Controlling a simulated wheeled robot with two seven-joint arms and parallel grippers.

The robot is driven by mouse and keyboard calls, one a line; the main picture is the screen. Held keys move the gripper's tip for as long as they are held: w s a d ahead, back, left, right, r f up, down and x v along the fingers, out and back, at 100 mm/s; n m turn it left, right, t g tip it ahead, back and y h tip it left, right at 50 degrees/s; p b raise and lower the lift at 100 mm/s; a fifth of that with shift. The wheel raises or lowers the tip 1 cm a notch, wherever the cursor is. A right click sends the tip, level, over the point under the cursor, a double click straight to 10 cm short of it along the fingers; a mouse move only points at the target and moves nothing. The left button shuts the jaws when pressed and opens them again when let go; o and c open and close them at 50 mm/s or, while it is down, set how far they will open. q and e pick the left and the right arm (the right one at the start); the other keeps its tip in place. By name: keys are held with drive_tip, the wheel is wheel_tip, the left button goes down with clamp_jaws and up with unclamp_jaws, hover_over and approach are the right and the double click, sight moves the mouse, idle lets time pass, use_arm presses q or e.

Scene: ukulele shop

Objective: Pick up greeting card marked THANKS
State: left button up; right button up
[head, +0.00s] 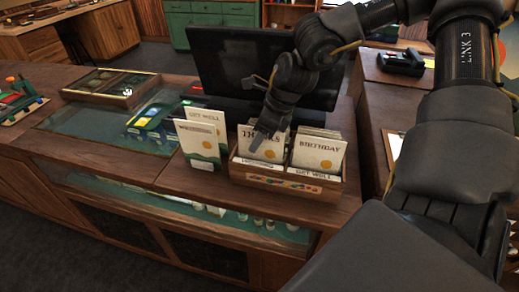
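The greeting card marked THANKS (271,149) stands in the left compartment of a wooden card box (286,186) on the counter. It is white with an orange disc, and part of its lettering is hidden by my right gripper. My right gripper (252,112) is open, its two fingers spread apart, with one finger in front of the THANKS card. I cannot tell whether that finger touches the card. Nothing shows between the fingers. My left gripper is not in view.
A BIRTHDAY card (318,153) stands in the box's right compartment, with other cards around it. Two cards (198,147) stand left of the box. A dark monitor (230,62) stands behind. A glass-topped display case (85,130) fills the counter's left side.

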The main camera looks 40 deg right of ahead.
drive_tip(key=shift+f, duration=0.2)
drive_tip(key=shift+f+b, duration=0.15)
drive_tip(key=shift+b, duration=0.35)
idle(0.4)
clamp_jaws()
